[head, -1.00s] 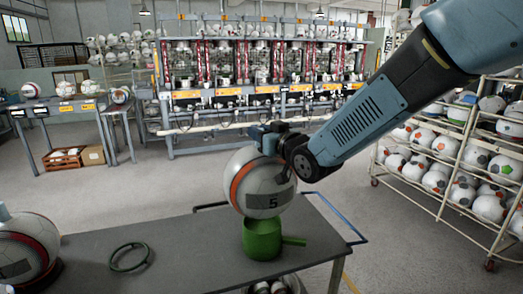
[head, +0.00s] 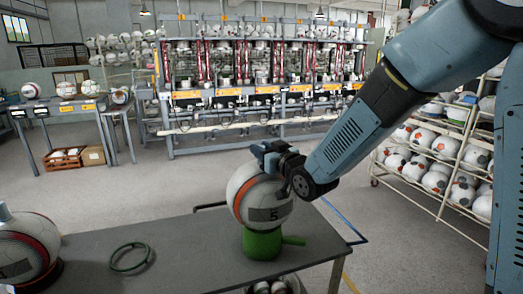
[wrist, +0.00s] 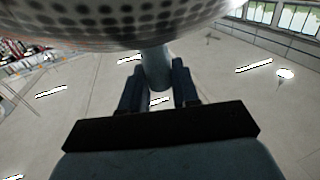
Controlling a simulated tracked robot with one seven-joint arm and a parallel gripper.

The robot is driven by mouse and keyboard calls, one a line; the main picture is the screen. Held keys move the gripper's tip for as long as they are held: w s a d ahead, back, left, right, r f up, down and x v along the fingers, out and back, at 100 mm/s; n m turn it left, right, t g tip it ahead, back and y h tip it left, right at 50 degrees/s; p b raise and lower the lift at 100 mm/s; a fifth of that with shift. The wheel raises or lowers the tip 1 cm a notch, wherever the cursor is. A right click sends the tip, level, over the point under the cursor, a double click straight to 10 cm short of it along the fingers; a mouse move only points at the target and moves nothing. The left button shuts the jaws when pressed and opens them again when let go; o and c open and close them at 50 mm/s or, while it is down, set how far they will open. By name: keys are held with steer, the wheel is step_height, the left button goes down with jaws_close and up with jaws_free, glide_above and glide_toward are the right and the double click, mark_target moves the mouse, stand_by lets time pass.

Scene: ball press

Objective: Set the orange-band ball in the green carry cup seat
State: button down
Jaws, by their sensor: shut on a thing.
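The orange-band ball (head: 262,206), white-grey with a dark label reading 5, is at the green carry cup (head: 262,246) on the grey table. Its lower side hides the cup's rim; I cannot tell whether it bears fully on the seat. The cup stands upright with its handle pointing right. My gripper (head: 272,155) is at the ball's upper side. In the wrist view my gripper (wrist: 157,80) is shut on a grey stem (wrist: 155,66) reaching to the dotted ball surface (wrist: 150,22) overhead.
A dark green ring (head: 130,257) lies flat on the table (head: 190,245) left of the cup. Another banded ball (head: 28,245) sits on a dark base at the left edge. Ball racks (head: 440,160) stand at right. A blue rail (head: 343,222) runs by the table's right end.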

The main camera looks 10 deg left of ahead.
steer(key=shift+f, duration=0.35)
steer(key=c, duration=0.8)
jaws_free()
steer(key=shift+r, duration=0.1)
